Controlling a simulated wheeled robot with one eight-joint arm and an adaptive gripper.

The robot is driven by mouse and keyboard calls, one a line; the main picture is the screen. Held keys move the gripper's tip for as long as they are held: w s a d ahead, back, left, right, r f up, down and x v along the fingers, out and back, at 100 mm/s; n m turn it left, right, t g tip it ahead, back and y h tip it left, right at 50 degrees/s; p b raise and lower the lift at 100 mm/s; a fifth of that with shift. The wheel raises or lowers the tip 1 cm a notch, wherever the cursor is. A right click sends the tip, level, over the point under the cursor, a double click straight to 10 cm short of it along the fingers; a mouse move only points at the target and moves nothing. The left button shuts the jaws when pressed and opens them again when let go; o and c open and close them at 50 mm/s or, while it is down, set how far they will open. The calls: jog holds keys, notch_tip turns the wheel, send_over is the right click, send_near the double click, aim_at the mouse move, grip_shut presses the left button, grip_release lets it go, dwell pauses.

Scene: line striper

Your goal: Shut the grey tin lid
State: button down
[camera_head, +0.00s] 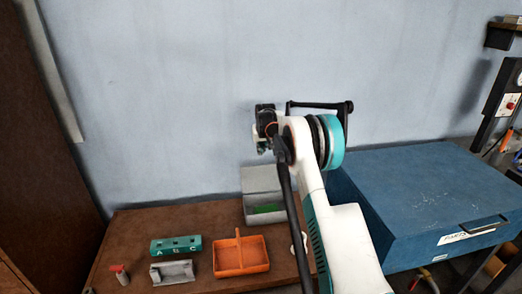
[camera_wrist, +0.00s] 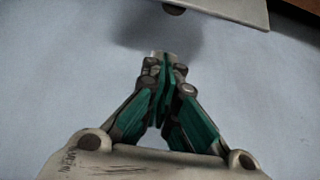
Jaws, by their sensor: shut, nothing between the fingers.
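The grey tin (camera_head: 265,216) stands on the brown table at its back edge, near the wall. Its grey lid (camera_head: 261,179) is raised, standing up at the back of the tin. Something green lies inside the tin. In the wrist view, a light grey flat panel (camera_wrist: 228,8), seemingly the lid, shows at the top edge. My gripper (camera_wrist: 165,58) is shut and empty, its green fingers together, apart from the panel. In the head view, my gripper (camera_head: 262,146) is above the lid, near the wall, partly hidden by my arm.
An orange basket with a handle (camera_head: 241,257) stands in front of the tin. A green block with holes (camera_head: 176,245), a grey metal piece (camera_head: 173,272) and a small red-topped bottle (camera_head: 121,274) are to the left. A large blue box (camera_head: 425,190) is to the right.

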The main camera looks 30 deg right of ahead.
notch_tip(320, 180, down, 6)
jog(key=b, duration=0.3)
jog(key=shift+s, duration=0.2)
dwell(0.5)
jog(key=shift+s+a, duration=0.1)
jog(key=shift+s, duration=0.05)
